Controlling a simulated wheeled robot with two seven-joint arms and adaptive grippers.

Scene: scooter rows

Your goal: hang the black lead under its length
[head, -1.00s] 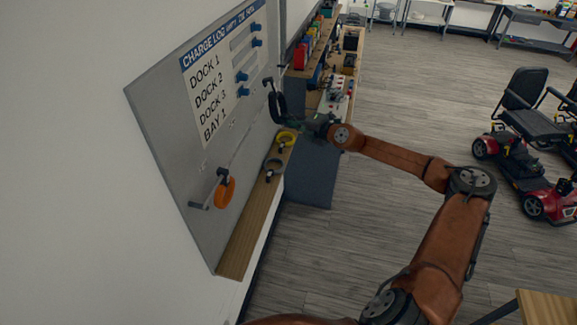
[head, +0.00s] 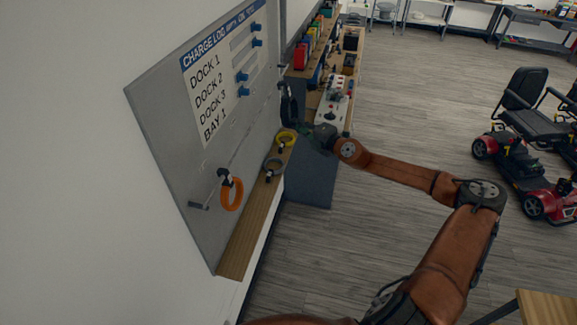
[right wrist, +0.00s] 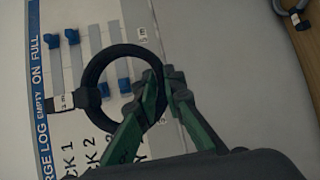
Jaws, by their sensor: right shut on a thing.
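The black lead (head: 290,108) is a coiled ring with a black band. My right gripper (head: 304,128) is shut on the coil's edge and holds it up in front of the grey wall board (head: 160,110). In the right wrist view the black lead (right wrist: 84,78) shows as a round loop with a small white tag that I cannot read clearly. The green fingers of the right gripper (right wrist: 160,92) pinch its right side. A peg (head: 282,66) sticks out of the board above the lead. My left gripper is not in view.
An orange lead (head: 231,194) hangs at the board's lower part, near a grey peg (head: 198,205). A yellow coil (head: 285,138) and a grey coil (head: 273,164) are at the wooden ledge (head: 246,232). A cluttered bench (head: 335,108) stands beyond; scooters (head: 525,165) stand right on open floor.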

